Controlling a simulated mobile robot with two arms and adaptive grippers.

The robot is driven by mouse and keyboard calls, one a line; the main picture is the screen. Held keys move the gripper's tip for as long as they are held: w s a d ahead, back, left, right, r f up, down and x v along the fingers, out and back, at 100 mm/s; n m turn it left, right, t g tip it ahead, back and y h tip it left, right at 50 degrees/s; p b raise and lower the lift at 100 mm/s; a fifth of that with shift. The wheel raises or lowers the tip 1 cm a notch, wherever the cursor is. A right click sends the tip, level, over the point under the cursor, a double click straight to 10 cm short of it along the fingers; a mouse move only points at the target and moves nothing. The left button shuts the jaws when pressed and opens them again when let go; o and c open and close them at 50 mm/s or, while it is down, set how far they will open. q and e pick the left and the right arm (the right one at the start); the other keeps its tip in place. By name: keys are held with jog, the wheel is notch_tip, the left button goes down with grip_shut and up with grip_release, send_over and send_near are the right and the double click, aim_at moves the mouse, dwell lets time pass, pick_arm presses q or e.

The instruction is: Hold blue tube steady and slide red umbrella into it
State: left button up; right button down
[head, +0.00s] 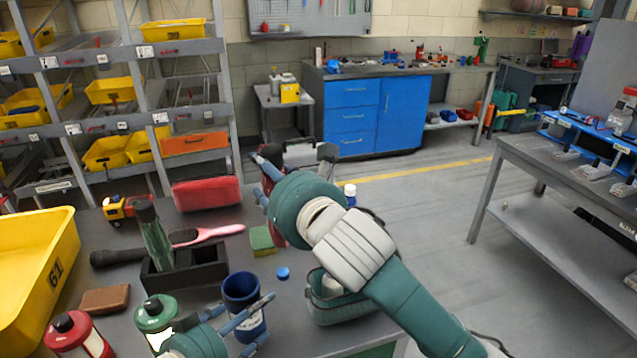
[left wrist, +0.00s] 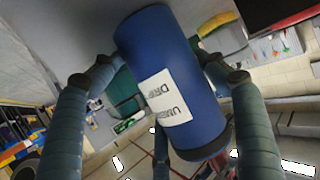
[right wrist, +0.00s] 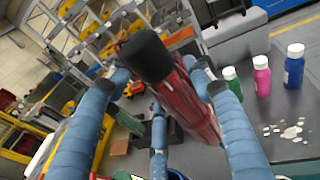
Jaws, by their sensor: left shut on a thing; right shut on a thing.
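The blue tube (head: 242,291) is upright at the front of the table, its open top showing in the head view. My left gripper (head: 250,318) is shut on it; in the left wrist view the fingers flank the tube (left wrist: 170,70) and its white label. I cannot tell whether its base touches the table. The red umbrella (right wrist: 192,108), folded with a black end, is in my right gripper (head: 262,180), which is shut on it. In the head view the umbrella is behind and to the right of the tube, apart from it, and mostly hidden by my right gripper.
A green-lidded jar (head: 156,315) stands close to my left gripper. A sponge (head: 262,240), a blue cap (head: 283,273) and a teal container (head: 335,310) lie nearby. A yellow bin (head: 35,270) fills the left edge.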

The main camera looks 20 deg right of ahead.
aim_at(235, 276)
jog(key=s+a+r+n+g+y, duration=0.6)
jog(key=s+a+n+y, duration=0.2)
jog(key=s+a+y, duration=0.1)
jog(key=f, duration=2)
jog(key=shift+w+f, duration=0.1)
jog(key=shift+w, duration=0.1)
dwell(0.8)
